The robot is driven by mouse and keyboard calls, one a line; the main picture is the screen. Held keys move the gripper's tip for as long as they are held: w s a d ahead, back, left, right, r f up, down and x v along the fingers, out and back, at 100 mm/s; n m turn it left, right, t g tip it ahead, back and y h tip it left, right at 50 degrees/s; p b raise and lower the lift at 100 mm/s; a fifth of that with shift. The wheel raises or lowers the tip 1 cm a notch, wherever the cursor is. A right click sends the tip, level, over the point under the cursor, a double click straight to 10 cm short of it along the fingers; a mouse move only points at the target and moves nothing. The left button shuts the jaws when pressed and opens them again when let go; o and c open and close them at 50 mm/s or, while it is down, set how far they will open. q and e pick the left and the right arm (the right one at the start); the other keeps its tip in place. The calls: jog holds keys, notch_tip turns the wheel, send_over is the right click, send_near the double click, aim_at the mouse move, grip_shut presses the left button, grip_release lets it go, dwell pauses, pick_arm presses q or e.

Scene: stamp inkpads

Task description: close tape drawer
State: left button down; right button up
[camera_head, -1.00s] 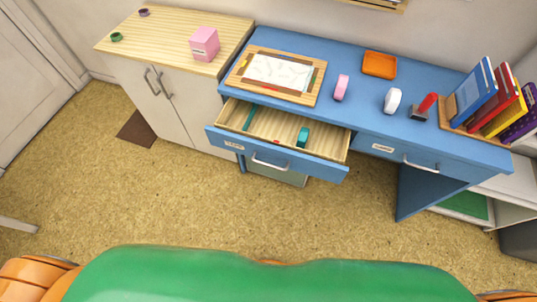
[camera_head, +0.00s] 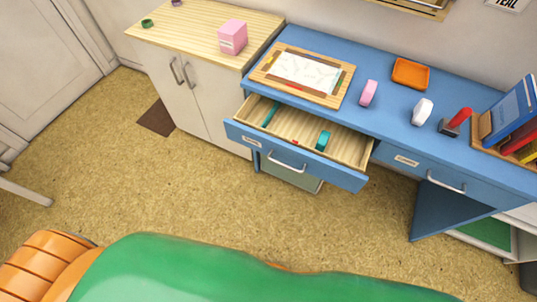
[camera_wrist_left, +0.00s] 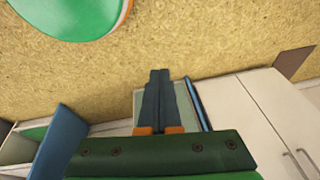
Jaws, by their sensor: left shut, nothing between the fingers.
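The open drawer (camera_head: 296,165) is pulled out of the left side of the blue desk in the head view. It has a blue front, a metal handle (camera_head: 287,164), a small white label and a pale wooden inside. A teal tape-like item (camera_head: 323,140), a longer teal item (camera_head: 271,114) and a small red item lie in it. My left gripper (camera_wrist_left: 160,75) shows only in the left wrist view, shut and empty, with its dark fingers together above the floor. It is not in the head view, so its distance from the drawer is unclear. My right gripper is in neither view.
The blue desk (camera_head: 390,123) bears a framed sheet, a pink tape roll (camera_head: 368,93), a white one (camera_head: 422,111), an orange tray (camera_head: 411,73), a red-handled stamp (camera_head: 456,121) and books. A white cabinet (camera_head: 193,96) adjoins it on the left. The floor before the drawer is clear.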

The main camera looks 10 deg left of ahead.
pick_arm(q)
jog(key=w+a+f+m+t+b, duration=0.1)
jog(key=w+f+m+t+b, duration=0.25)
jog(key=w+b, duration=0.45)
jog(key=m+t+h+b, duration=0.5)
jog(key=m+t+b, duration=0.6)
jog(key=m+b, duration=0.25)
send_near(257, 144)
jog(key=v, duration=0.7)
jog(key=shift+g, duration=0.25)
jog(key=p+x, duration=0.1)
jog(key=x, duration=0.3)
jog(key=p+x, duration=0.1)
jog(key=x, duration=0.3)
jog(key=r+p+x, duration=0.1)
jog(key=x, duration=0.4)
jog(key=shift+w+d, duration=0.2)
jog(key=shift+w, duration=0.25)
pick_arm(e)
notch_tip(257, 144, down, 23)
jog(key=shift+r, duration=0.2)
